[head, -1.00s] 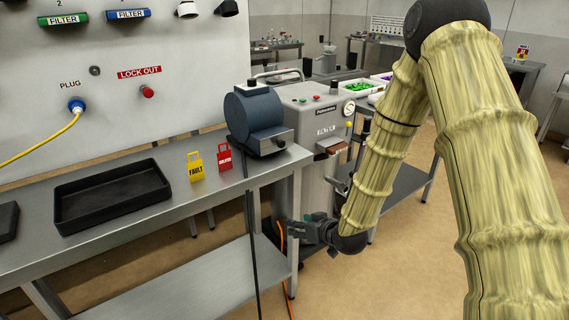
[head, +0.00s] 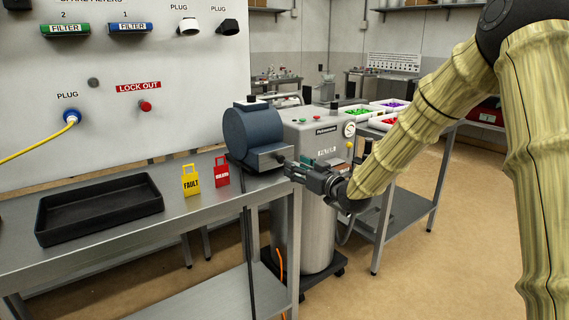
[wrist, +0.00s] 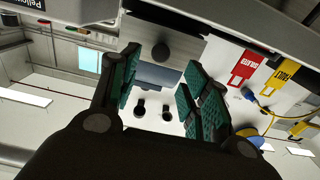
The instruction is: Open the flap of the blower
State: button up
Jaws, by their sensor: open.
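The blower (head: 253,128) is a blue-grey drum on the right end of the steel bench, with a metal outlet box at its lower front. The flap (wrist: 185,48) shows in the wrist view as a grey metal plate with a round black knob (wrist: 160,53). My gripper (head: 288,167) is just right of the outlet box, pointing at it. In the wrist view my gripper (wrist: 164,62) is open and empty, its green-padded fingers on either side of the knob. I cannot tell whether they touch anything. The flap looks closed.
A yellow FAULT tag (head: 191,180) and a red tag (head: 221,171) stand left of the blower. A black tray (head: 100,208) lies further left on the bench (head: 215,215). A grey machine (head: 312,215) stands behind my gripper. Floor at the lower right is open.

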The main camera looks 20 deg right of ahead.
aim_at(282, 159)
jog(key=x, duration=0.6)
jog(key=shift+w+a, duration=0.1)
jog(key=shift+w, duration=0.2)
